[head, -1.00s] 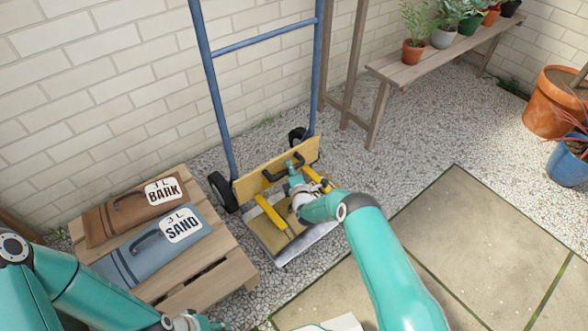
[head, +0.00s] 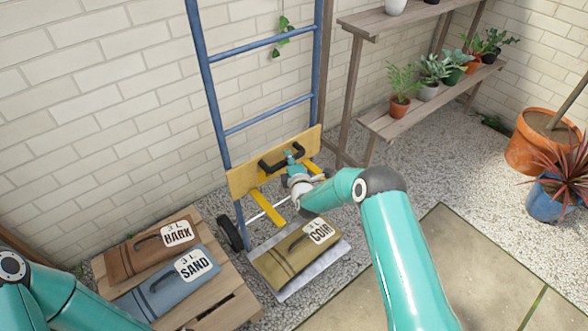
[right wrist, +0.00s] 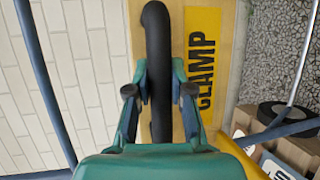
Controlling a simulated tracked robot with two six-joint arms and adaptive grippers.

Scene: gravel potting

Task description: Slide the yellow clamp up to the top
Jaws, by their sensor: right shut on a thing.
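The yellow clamp (head: 240,182) is a flat bar with a black handle (head: 266,168), set across the lower part of a blue hand truck (head: 207,92). Its yellow arms reach forward above an olive COIR bag (head: 283,257), with a gap between them and the bag. My right gripper (head: 291,158) is shut on the handle. The right wrist view shows the black handle (right wrist: 158,50) between both fingers (right wrist: 160,92), beside the CLAMP label (right wrist: 203,62). My left arm is at the lower left; its gripper is out of frame.
The truck's uprights rise above the clamp, with blue crossbars (head: 262,48) between them. A low wooden pallet (head: 238,308) with BARK (head: 150,247) and SAND (head: 170,284) bags stands at left. A plant bench (head: 395,128) is at right. Gravel surrounds the truck.

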